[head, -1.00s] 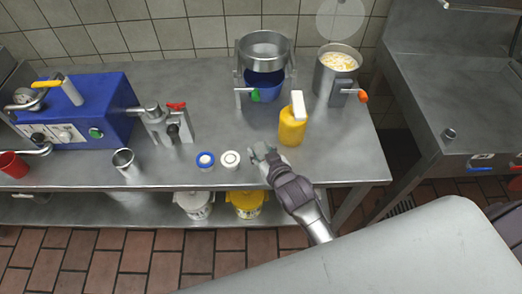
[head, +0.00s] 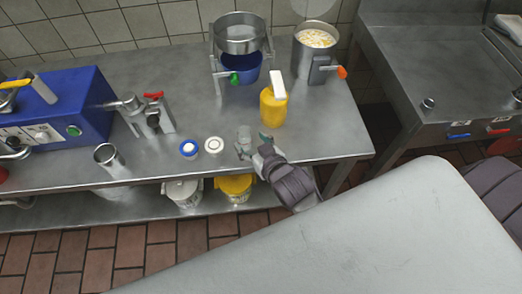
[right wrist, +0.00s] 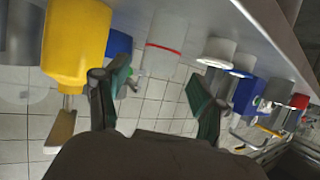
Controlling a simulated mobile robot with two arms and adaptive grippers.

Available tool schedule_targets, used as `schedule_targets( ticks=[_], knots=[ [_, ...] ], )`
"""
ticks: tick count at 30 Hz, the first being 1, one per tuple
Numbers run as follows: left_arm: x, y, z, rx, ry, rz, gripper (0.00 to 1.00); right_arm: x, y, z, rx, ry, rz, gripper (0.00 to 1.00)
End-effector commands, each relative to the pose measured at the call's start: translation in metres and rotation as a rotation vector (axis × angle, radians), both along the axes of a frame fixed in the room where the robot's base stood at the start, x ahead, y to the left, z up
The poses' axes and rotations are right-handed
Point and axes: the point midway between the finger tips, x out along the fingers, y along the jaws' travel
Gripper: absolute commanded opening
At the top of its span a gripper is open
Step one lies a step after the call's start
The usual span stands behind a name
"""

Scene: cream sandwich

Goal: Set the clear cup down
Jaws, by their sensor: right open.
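The clear cup (head: 244,133) stands upright on the steel counter (head: 340,125), to the left of the yellow bottle. It also shows in the right wrist view (right wrist: 167,45), where it is pale with a red line around it. My right gripper (head: 253,146) is open, with its green-padded fingers apart near the cup. In the right wrist view the cup shows beyond the open fingers (right wrist: 160,85), within the gap between them and not gripped. My left gripper is not in view.
A yellow bottle (head: 273,106) stands close to my right gripper. A white-rimmed round container (head: 214,146) and a blue-rimmed one (head: 188,149) stand to the left. A metal cup (head: 108,158) is further left. Behind are a blue bowl (head: 243,69) under a metal sieve and a steel pot (head: 314,52).

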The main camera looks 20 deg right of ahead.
Motion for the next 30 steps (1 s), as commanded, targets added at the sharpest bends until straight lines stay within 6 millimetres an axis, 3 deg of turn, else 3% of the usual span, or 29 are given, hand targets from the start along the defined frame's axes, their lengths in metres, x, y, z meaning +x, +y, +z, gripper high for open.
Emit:
schedule_targets(
  ticks=[6,12,30],
  knots=[
    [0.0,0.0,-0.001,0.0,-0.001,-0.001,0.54,-0.041,-0.005,0.016,0.0,0.002,0.0,0.69],
    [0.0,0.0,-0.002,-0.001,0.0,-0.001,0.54,-0.059,-0.007,0.024,0.0,0.001,-0.001,0.69],
    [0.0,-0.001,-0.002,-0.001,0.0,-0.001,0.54,-0.062,-0.007,0.026,0.0,0.0,-0.001,0.69]
  ],
)
